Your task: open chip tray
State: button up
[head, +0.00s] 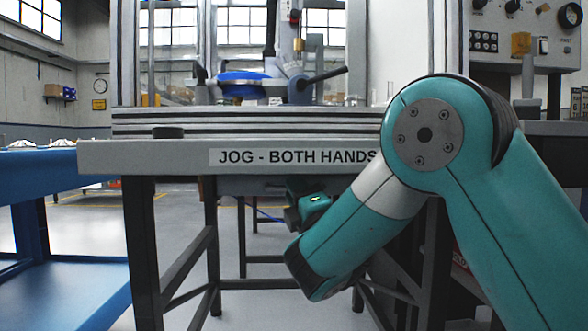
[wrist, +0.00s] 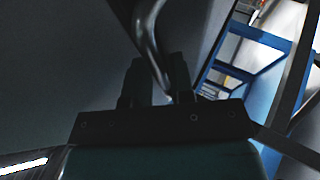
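The chip tray (head: 245,186) appears as a grey front under the machine bench in the head view, partly hidden behind my arm. My gripper (head: 277,188) is at its front, below the bench edge. In the wrist view a curved metal handle (wrist: 150,42) runs down to my gripper (wrist: 158,82), and its lower part lies at the gap between the two dark fingers. The dark grey surface (wrist: 55,60) beyond may be the tray. The picture is too dark to tell whether the fingers press on the handle.
The machine bench (head: 110,158) has a label reading "JOG - BOTH HANDS" (head: 295,157). Dark legs and braces stand below it. A blue table (head: 60,180) is at the left, and a control panel (head: 525,35) at the upper right. Floor is clear between blue table and bench.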

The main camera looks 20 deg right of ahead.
jog(key=shift+w+a+r+p, duration=0.1)
jog(key=shift+w+r+p, duration=0.25)
jog(key=shift+w, duration=0.2)
grip_shut()
